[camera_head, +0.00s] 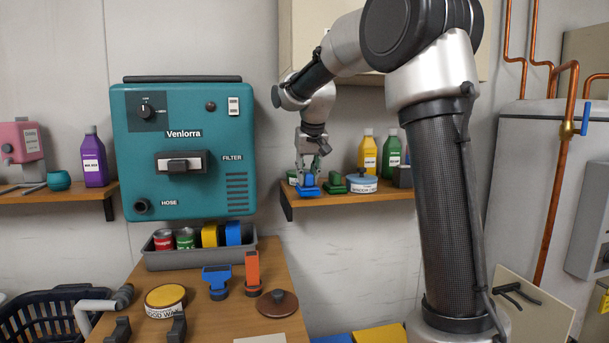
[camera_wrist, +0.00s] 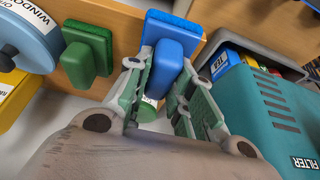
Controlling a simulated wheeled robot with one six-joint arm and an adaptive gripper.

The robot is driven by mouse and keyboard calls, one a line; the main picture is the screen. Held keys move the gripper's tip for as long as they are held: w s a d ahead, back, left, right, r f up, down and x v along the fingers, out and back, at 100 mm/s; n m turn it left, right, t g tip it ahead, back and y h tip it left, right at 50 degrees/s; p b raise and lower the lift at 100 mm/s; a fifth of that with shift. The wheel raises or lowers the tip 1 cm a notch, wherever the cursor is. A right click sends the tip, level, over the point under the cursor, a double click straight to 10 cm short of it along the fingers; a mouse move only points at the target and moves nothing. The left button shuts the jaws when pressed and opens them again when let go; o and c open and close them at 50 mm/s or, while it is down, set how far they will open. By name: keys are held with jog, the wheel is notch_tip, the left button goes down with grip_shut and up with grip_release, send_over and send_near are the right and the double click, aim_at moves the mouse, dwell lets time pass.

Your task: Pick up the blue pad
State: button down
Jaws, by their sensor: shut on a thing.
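The blue pad (camera_head: 308,188) is at the front edge of the right wall shelf (camera_head: 318,201) in the head view. It has a flat blue base and a raised grip block. In the wrist view the blue pad (camera_wrist: 166,66) is between the fingertips. My gripper (camera_head: 308,174) points down at it and is shut on its grip block; it also shows in the wrist view (camera_wrist: 160,88). I cannot tell whether the pad's base touches the shelf.
A green pad (camera_head: 334,184) is close beside the blue one. A round tin (camera_head: 362,183), a yellow bottle (camera_head: 367,152) and a green bottle (camera_head: 391,148) stand to the right. The teal Venlorra unit (camera_head: 180,110) is left of the shelf. Below is a wooden bench (camera_head: 200,313).

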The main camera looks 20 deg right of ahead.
jog(key=s+a, duration=0.2)
jog(key=s, duration=1.1)
jog(key=shift+s+a, duration=0.2)
jog(key=shift+s, duration=0.05)
jog(key=c, duration=1.8)
grip_release()
jog(key=c, duration=0.4)
